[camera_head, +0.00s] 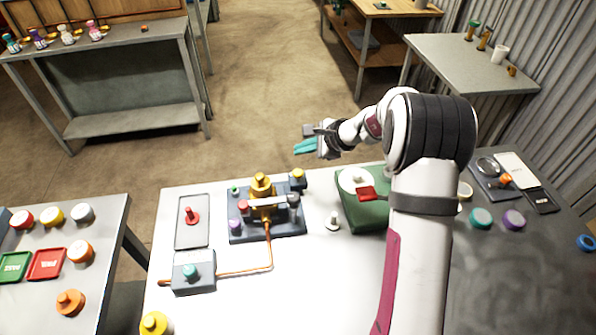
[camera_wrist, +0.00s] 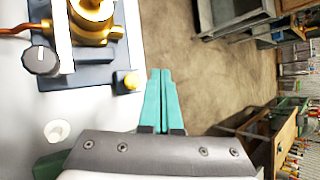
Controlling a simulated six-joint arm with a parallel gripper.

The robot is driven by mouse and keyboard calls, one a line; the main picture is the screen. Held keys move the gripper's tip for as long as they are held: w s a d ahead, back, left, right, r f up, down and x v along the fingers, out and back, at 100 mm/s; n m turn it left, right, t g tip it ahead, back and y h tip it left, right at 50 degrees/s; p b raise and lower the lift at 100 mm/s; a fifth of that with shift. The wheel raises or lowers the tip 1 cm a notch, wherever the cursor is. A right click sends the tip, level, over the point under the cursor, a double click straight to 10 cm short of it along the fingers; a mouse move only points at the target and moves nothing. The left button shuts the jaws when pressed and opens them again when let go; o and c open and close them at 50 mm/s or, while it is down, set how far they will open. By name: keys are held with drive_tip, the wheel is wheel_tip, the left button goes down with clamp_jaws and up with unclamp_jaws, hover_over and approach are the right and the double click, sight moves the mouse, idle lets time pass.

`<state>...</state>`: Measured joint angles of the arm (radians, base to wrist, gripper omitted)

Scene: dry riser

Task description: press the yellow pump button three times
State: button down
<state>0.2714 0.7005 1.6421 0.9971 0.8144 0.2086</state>
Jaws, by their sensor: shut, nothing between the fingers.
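A yellow button (camera_head: 298,173) sits on a dark block at the right back corner of the pump unit, whose dark base (camera_head: 265,229) carries a brass body. In the wrist view the button (camera_wrist: 130,81) lies just left of the fingertips, with a visible gap. My gripper (camera_head: 303,147) has teal fingers, pressed together and empty. It is beyond the button in the head view, past the back edge of the white table. The fingers (camera_wrist: 160,72) also show in the wrist view. Nothing hides the button.
A copper pipe (camera_head: 268,245) runs from the brass body to a grey box (camera_head: 193,272) with a teal button. A red-handled plate (camera_head: 191,222) stands left, a green block (camera_head: 358,214) right. Another yellow knob (camera_head: 154,323) is at the front left.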

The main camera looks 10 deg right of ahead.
sight(302, 174)
idle(0.8)
wheel_tip(302, 174, up, 4)
drive_tip(key=shift+f, duration=0.1)
drive_tip(key=shift+f, duration=4.4)
drive_tip(key=shift+f, duration=0.4)
